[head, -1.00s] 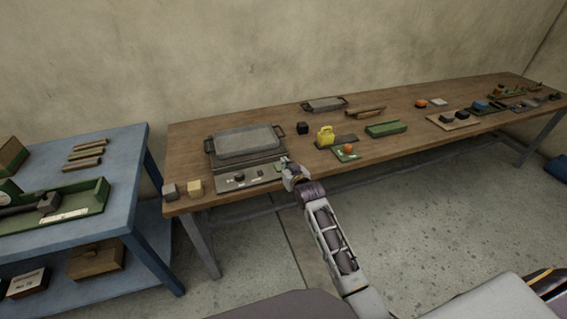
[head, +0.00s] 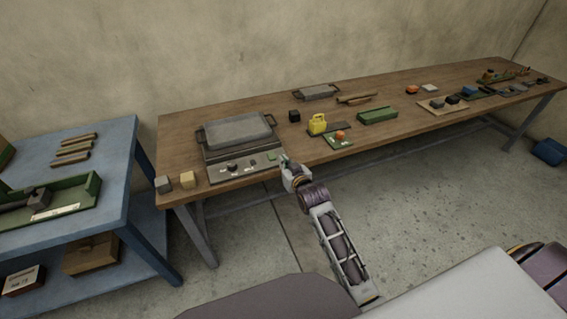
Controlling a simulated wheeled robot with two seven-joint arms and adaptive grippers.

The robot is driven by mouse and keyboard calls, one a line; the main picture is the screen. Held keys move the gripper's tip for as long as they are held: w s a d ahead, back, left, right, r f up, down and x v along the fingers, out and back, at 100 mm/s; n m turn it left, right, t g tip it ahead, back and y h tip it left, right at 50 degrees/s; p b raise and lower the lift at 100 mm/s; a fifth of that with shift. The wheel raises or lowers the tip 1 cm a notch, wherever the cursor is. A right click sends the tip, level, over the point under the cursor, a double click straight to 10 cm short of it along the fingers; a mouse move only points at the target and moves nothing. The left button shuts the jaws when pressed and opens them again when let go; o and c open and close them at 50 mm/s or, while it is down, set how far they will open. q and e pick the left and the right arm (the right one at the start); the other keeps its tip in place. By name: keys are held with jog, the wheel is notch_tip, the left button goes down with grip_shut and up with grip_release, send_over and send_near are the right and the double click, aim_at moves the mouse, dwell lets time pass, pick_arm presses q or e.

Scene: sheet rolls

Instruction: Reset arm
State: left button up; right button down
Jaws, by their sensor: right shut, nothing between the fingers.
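My right gripper (head: 287,163) is at the front edge of the wooden table, just right of the griddle's control panel. It is shut with nothing visible in it. Its arm reaches up from the lower right of the head view. The griddle (head: 238,131), a grey plate with side handles on a dark base, stands on the table's left part. Its front panel (head: 235,167) carries knobs and a small green piece (head: 271,156). The right gripper appears beside this panel; I cannot tell whether it touches it. My left gripper is not in view.
The wooden table (head: 225,103) holds a yellow jug (head: 317,124), a black cube (head: 294,116), a green tray (head: 377,115) and a grey pan (head: 316,92). Two small blocks sit at its left corner. A blue table (head: 110,150) stands left. Floor (head: 430,190) in front is clear.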

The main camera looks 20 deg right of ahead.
jog(key=shift+r, duration=0.1)
dwell(0.5)
jog(key=s+a+f+g, duration=0.1)
jog(key=s+f+g, duration=0.1)
jog(key=f, duration=1)
jog(key=s+a+f+g, duration=0.1)
jog(key=s+f, duration=0.1)
jog(key=f, duration=1)
jog(key=s+d+f+n+g, duration=0.1)
jog(key=s+f+g, duration=0.1)
jog(key=s+f, duration=0.55)
jog(key=s+d+f+g, duration=0.1)
jog(key=s+f, duration=0.3)
jog(key=f, duration=0.6)
jog(key=s+d+f+g, duration=0.2)
jog(key=s+f, duration=0.5)
jog(key=s, duration=0.3)
jog(key=s+d+f+g, duration=0.2)
jog(key=s+f, duration=0.4)
jog(key=s, duration=0.3)
jog(key=s+d+f+g, duration=0.1)
jog(key=s+d+f, duration=0.1)
jog(key=s, duration=0.7)
jog(key=s+d+f+n+g+h, duration=0.1)
jog(key=s+d, duration=0.3)
jog(key=s, duration=0.5)
jog(key=shift+s+f+g+p, duration=0.25)
jog(key=shift+f+g+p, duration=0.1)
jog(key=shift+f+g, duration=0.45)
